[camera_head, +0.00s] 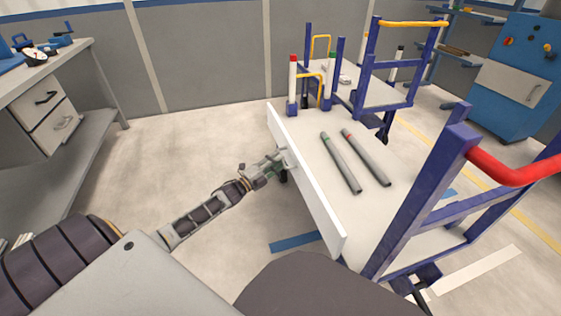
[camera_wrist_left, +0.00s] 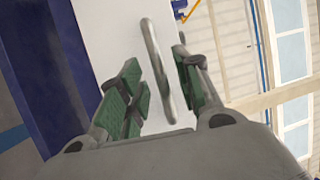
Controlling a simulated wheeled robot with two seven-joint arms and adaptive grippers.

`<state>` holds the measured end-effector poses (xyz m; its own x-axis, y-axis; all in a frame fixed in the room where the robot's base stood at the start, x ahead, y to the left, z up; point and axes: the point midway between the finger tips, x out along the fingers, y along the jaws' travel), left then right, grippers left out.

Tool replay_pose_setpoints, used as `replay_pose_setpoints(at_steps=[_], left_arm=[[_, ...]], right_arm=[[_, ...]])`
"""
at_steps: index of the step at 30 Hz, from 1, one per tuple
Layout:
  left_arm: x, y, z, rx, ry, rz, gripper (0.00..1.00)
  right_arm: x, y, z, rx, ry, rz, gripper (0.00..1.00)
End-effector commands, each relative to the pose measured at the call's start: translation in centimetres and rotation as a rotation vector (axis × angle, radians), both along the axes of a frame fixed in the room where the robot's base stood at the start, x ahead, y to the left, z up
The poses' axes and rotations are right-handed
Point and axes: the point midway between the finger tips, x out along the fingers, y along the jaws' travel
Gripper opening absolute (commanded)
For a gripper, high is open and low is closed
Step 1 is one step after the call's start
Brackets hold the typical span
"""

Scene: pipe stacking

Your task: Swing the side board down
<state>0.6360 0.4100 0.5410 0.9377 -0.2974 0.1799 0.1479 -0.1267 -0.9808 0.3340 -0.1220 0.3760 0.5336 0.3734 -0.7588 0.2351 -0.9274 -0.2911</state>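The white side board (camera_head: 318,205) stands raised along the left edge of the cart with the red handlebar. My left gripper (camera_head: 277,160) is at the board's outer face, near its middle. In the left wrist view, a grey bar handle (camera_wrist_left: 153,50) on the board's white face (camera_wrist_left: 108,25) runs between the green-padded fingers of my left gripper (camera_wrist_left: 158,75). The fingers are open, with a gap visible on the handle's sides. My right gripper is in neither view.
Two grey pipes, one green-banded (camera_head: 341,163) and one red-banded (camera_head: 366,158), lie on the cart bed (camera_head: 395,190). Another blue-framed cart (camera_head: 385,78) stands behind. A workbench (camera_head: 45,105) is at left, a blue machine (camera_head: 515,80) at right. The floor left of the board is clear.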

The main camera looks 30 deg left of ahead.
Motion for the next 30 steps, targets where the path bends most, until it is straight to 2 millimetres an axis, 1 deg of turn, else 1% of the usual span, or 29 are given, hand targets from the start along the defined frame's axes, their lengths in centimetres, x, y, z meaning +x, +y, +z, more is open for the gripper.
replay_pose_setpoints(at_steps=[3, 9, 21, 23, 29, 30], left_arm=[[0.9, -0.3, 0.1, 0.000, -0.001, 0.000, 0.34], [1.8, -0.5, 0.3, 0.000, 0.000, 0.001, 0.34], [2.0, -0.6, 0.4, 0.000, 0.000, 0.001, 0.34], [2.0, -0.6, 0.4, 0.000, 0.000, 0.000, 0.27], [2.0, -0.6, 0.4, 0.000, 0.000, 0.000, 0.01], [2.0, -0.6, 0.4, 0.000, 0.000, 0.000, 0.00]], right_arm=[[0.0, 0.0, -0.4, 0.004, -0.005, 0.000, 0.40], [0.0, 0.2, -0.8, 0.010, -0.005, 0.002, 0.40], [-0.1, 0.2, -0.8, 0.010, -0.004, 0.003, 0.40], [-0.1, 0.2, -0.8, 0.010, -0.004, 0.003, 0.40], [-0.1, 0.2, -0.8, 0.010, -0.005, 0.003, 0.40], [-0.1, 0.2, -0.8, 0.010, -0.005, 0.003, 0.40]])
